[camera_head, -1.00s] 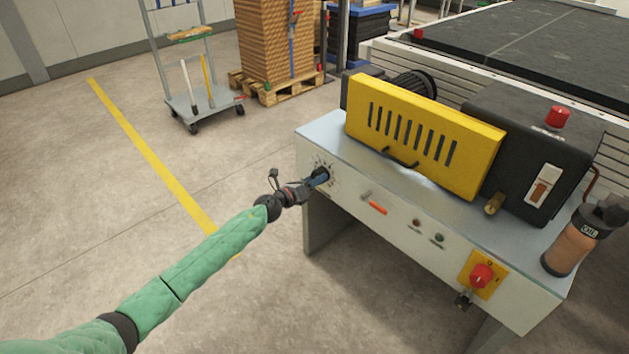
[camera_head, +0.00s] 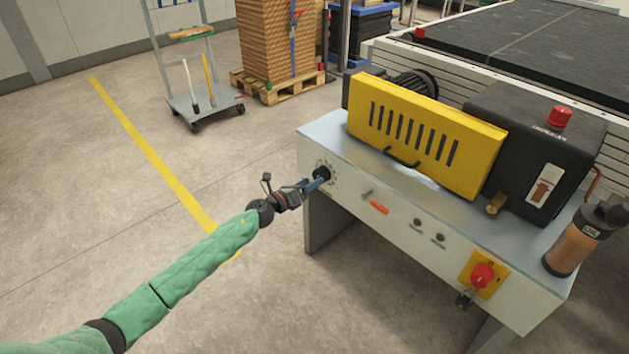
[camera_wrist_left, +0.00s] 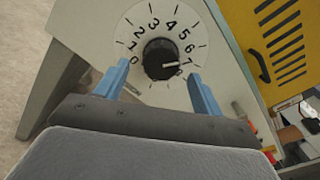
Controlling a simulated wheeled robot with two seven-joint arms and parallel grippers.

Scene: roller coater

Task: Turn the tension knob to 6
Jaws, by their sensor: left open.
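The tension knob (camera_wrist_left: 158,54) is round and black, on a white dial (camera_wrist_left: 203,30) with numbers around it. Its white pointer line points right, close to the 7. In the head view the knob (camera_head: 322,172) is at the left end of the machine's front panel. My left gripper (camera_wrist_left: 159,69) is open, with one blue finger at the lower left of the knob and the other at its lower right. No finger touches the knob in the wrist view. In the head view the left gripper (camera_head: 318,182) is just in front of the dial. My right gripper is not in view.
The front panel (camera_head: 345,190) also carries an orange-handled switch (camera_head: 379,208), two small lamps and a red rotary switch (camera_head: 483,275). A yellow slotted guard (camera_head: 425,135) stands above. The floor left of the machine is clear up to a trolley (camera_head: 203,105).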

